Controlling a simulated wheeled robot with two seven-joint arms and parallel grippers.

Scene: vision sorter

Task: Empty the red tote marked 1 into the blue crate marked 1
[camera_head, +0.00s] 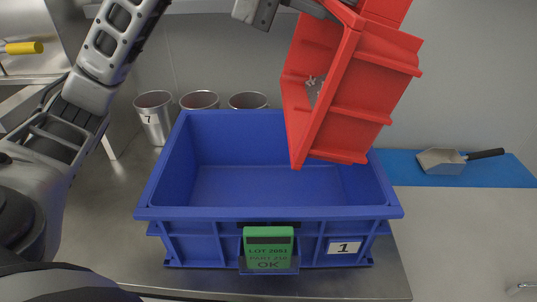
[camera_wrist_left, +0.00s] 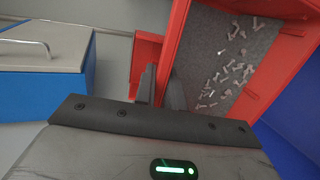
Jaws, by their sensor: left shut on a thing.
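The red tote (camera_head: 355,95) hangs steeply tilted above the right part of the blue crate (camera_head: 270,213), which stands upright with a label reading 1. My left gripper (camera_wrist_left: 161,92) is shut on the tote's edge; in the head view it shows only partly at the top. In the left wrist view, several small metal parts (camera_wrist_left: 228,80) lie spread on the grey inner floor of the tote (camera_wrist_left: 172,45). In the head view the visible part of the crate's floor looks bare; the tote hides its right part. No number shows on the tote. My right gripper is not in view.
Several metal cups (camera_head: 155,115) stand behind the crate. A green card (camera_head: 268,248) is on its front. A metal scoop (camera_head: 442,160) lies on a blue mat (camera_head: 505,170) at right. A grey-lidded blue box (camera_wrist_left: 45,85) is left in the wrist view.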

